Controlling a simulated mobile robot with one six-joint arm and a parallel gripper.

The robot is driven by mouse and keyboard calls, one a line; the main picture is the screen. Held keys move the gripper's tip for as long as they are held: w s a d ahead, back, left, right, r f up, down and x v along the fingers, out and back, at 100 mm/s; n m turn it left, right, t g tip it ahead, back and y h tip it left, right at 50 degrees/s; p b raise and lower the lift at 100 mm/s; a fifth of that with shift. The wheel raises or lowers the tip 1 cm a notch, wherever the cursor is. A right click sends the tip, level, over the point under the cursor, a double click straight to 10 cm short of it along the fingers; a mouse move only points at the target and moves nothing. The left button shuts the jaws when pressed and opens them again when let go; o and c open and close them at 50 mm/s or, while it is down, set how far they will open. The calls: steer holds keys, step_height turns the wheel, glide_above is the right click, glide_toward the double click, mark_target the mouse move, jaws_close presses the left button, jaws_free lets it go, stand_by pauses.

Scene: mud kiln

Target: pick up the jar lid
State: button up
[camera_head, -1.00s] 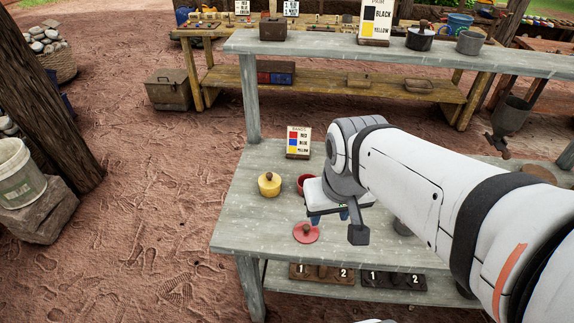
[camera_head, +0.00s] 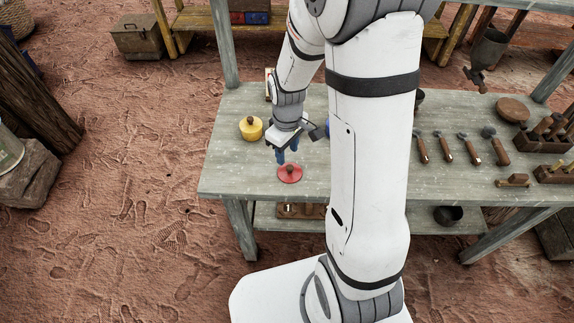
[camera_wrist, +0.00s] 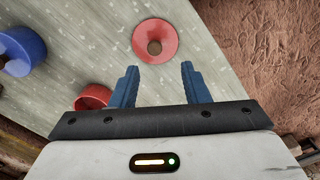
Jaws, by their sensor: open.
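The jar lid is a red disc with a brown knob; it lies flat on the grey wooden table near its front left edge in the head view (camera_head: 290,175). In the wrist view the red lid (camera_wrist: 155,41) lies beyond the fingertips, roughly in line with the space between them. My gripper (camera_head: 287,157) is just above and behind the lid, its blue fingers pointing down. In the wrist view my gripper (camera_wrist: 158,70) is open and empty, apart from the lid.
A yellow lidded jar (camera_head: 251,128) stands left of my gripper. The wrist view shows a red jar (camera_wrist: 93,97) and a blue jar (camera_wrist: 22,50). Several tools (camera_head: 445,147) lie on the right of the table. The table's front left corner is clear.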

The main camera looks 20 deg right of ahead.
mark_target(289, 166)
steer(key=shift+w+d+f+p, duration=0.1)
steer(key=shift+f+p, duration=0.05)
steer(key=shift+f, duration=1.05)
steer(key=shift+w+d+f+p, duration=0.1)
steer(key=shift+d+f, duration=0.05)
steer(key=shift+f, duration=1.05)
steer(key=shift+w+d+f+p, duration=0.1)
steer(key=shift+f+p, duration=0.05)
steer(key=shift+f, duration=1.05)
jaws_close()
